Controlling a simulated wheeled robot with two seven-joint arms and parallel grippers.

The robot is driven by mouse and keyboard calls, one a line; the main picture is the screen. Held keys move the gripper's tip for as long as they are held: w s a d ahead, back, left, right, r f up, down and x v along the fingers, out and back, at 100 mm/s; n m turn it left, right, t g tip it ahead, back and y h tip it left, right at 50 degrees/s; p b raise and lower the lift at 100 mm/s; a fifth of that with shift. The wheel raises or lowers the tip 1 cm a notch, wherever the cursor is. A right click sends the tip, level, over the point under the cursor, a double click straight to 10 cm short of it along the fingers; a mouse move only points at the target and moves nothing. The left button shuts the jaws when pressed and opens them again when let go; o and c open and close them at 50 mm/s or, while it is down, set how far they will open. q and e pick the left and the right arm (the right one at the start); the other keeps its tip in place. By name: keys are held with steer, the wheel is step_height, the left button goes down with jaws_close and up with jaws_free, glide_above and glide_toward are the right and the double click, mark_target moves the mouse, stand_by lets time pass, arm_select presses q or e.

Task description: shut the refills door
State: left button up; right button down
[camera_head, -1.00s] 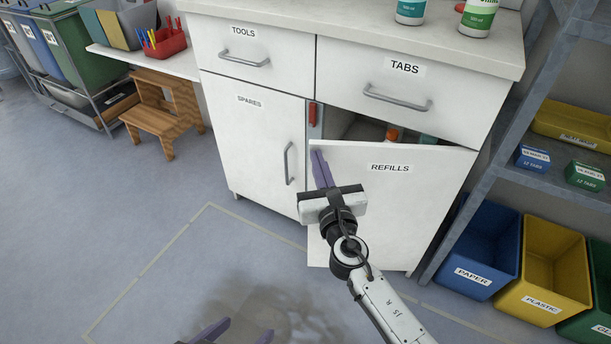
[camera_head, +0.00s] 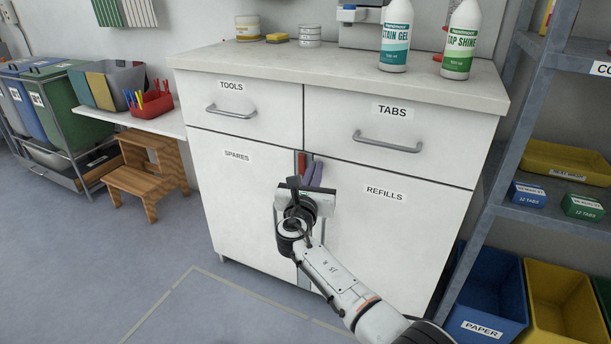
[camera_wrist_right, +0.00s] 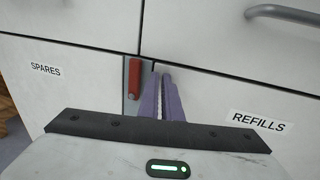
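The white REFILLS door (camera_head: 400,235) is at the right of the cabinet's lower half, below the TABS drawer. Its face now looks nearly flush with the cabinet front; I cannot tell whether it is fully shut. My right gripper (camera_head: 312,172) is at the door's upper left edge, its purple fingers together, seemingly against the door. In the right wrist view the fingers (camera_wrist_right: 164,98) stand between the grey strip with the red piece (camera_wrist_right: 134,78) and the REFILLS door (camera_wrist_right: 235,105). My arm hides part of the door's left edge. My left gripper is out of view.
The SPARES door (camera_head: 235,200) is shut on the left, and the TOOLS drawer (camera_head: 245,105) and TABS drawer (camera_head: 420,140) are shut above. A metal shelf (camera_head: 545,215) with bins stands close on the right. Floor at the left front is clear.

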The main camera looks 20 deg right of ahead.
steer(key=shift+w+d+r, duration=0.25)
steer(key=shift+d+r, duration=0.15)
steer(key=shift+d, duration=0.25)
arm_select(q)
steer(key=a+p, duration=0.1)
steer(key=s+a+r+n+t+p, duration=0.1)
steer(key=p, duration=0.1)
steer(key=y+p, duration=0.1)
steer(key=p, duration=0.1)
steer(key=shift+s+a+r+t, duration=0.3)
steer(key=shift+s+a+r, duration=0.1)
arm_select(e)
steer(key=s+a, duration=1)
steer(key=s, duration=0.1)
steer(key=shift+a+f, duration=0.3)
steer(key=shift+f, duration=0.1)
